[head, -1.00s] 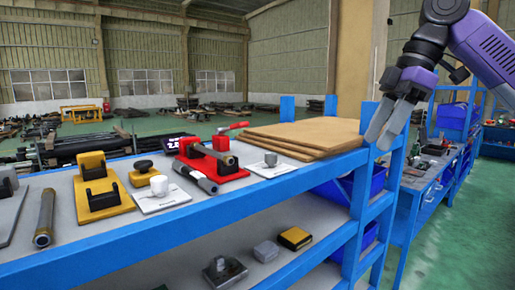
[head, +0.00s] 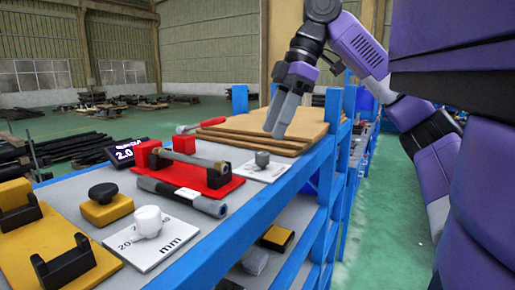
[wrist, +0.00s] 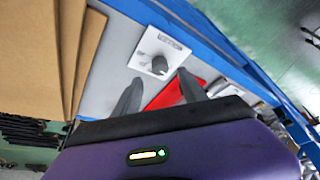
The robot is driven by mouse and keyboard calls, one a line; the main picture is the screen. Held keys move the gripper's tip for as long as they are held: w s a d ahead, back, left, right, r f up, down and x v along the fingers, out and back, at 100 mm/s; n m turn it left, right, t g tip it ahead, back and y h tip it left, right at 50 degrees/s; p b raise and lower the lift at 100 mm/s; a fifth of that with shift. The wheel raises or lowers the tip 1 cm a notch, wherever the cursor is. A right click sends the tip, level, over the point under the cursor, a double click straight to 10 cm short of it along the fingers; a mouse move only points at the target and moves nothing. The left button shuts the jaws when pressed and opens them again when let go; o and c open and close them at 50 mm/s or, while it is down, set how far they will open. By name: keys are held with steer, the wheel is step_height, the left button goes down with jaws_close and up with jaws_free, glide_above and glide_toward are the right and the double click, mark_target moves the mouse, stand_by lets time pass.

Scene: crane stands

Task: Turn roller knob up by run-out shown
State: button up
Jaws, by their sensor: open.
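A grey knob (head: 262,158) stands on a small white card (head: 252,172) near the bench's front edge. In the wrist view the same knob (wrist: 160,65) lies just beyond my fingertips. A larger white knob (head: 148,221) sits on a white plate (head: 165,241) marked "20" and "mm". A dark display (head: 122,152) reads about "2.0"; its upper line is unclear. A red stand (head: 205,180) carries a grey roller (head: 190,158). My gripper (head: 281,125) is open and empty, pointing down above the bench, apart from both knobs. It also shows in the wrist view (wrist: 158,86).
Brown sheets (head: 240,135) are stacked behind the grey knob. A dark cylinder (head: 180,195) lies before the red stand. Yellow blocks (head: 107,205) with black fittings stand at the left. The blue bench frame (head: 240,225) edges the front; a green floor lies to the right.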

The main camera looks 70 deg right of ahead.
mark_target(264, 152)
steer(key=shift+x, duration=3.05)
jaws_close()
